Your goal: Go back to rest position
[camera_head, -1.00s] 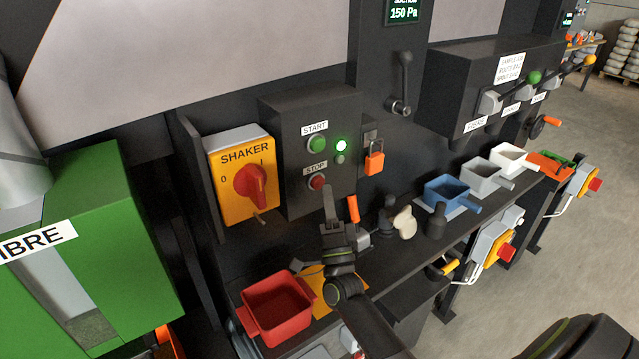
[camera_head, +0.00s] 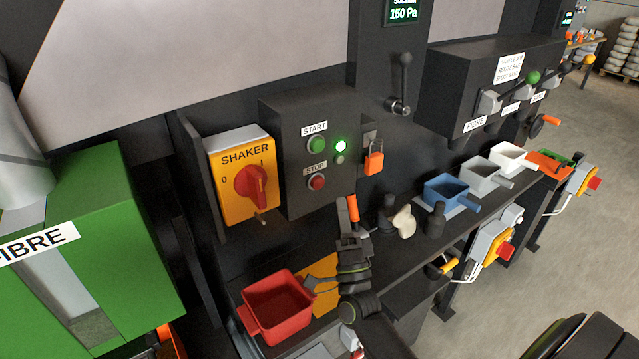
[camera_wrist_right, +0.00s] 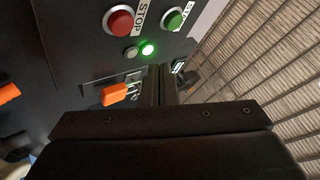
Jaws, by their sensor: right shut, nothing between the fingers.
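My right gripper (camera_head: 343,213) is shut and empty, in front of the lower right corner of the black control box (camera_head: 283,160). In the right wrist view its two fingers (camera_wrist_right: 159,84) are together and point towards the box. The box carries a green START button (camera_head: 317,144), a red STOP button (camera_head: 317,182) and a lit green lamp (camera_head: 341,145). The fingers are apart from the STOP button. Both buttons also show in the wrist view: red STOP (camera_wrist_right: 120,22) and green START (camera_wrist_right: 174,18). My left gripper is not in view.
An orange padlock (camera_head: 374,163) hangs right of the box. A yellow SHAKER switch (camera_head: 241,178) stands left. A red bin (camera_head: 277,308) sits on the shelf below, beside my arm. Blue, grey and white scoops (camera_head: 452,190) line the shelf to the right. A green FIBRE cabinet (camera_head: 120,220) stands left.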

